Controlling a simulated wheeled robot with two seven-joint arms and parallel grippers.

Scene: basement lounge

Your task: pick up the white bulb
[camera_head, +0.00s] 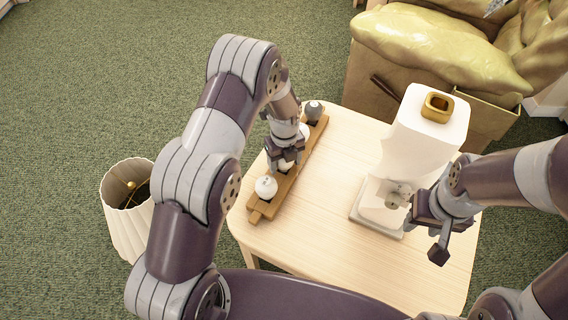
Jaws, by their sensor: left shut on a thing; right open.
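A wooden rack (258,211) lies on the light table and holds a row of bulbs. A white bulb (266,187) sits at its near end. Another white bulb (284,168) is mostly hidden under my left gripper (285,163), which is shut on it at the rack's middle. A pale bulb (304,131) shows partly behind the gripper, and a grey bulb (313,109) is at the far end. My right gripper (420,224) is open beside the white lamp body, right of the rack. Whether it touches the lamp, I cannot tell.
The white lamp body (424,135) with a gold square fitting (437,107) stands on the table (335,232). A pleated lampshade (128,220) is on the green carpet at left. The table's middle is clear.

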